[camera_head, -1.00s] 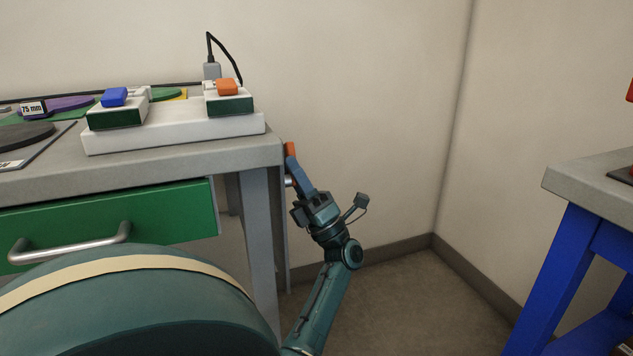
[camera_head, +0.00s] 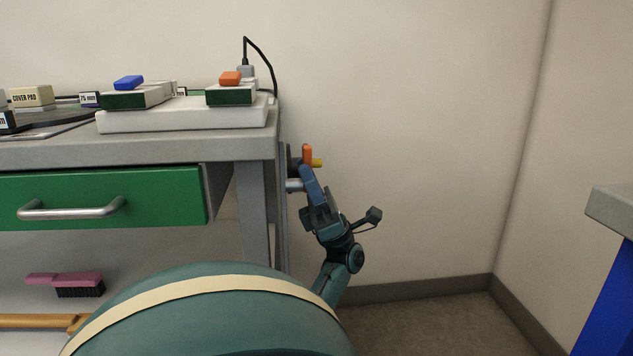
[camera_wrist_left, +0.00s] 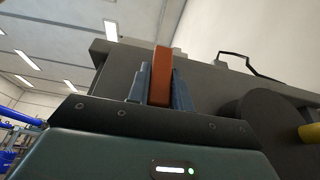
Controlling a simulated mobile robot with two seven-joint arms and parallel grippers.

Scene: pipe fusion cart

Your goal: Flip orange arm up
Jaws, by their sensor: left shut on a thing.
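The orange arm (camera_head: 307,153) is on the right end of the grey workbench, beside a dark fitting with a yellow knob (camera_head: 317,163). It stands roughly upright in the head view. My left gripper (camera_head: 309,172) is shut on its lower part. In the left wrist view the orange arm (camera_wrist_left: 161,76) sits between the blue fingers of the left gripper (camera_wrist_left: 160,88), with its upper end showing above them. The yellow knob also shows at the right edge of that view (camera_wrist_left: 310,133). My right gripper is not in view.
The workbench (camera_head: 190,148) carries a white base (camera_head: 185,118) with blue and orange topped blocks. A green drawer (camera_head: 100,197) is below. A pink brush (camera_head: 75,282) lies lower left. Another table with a blue leg (camera_head: 612,300) stands at right. The floor between is clear.

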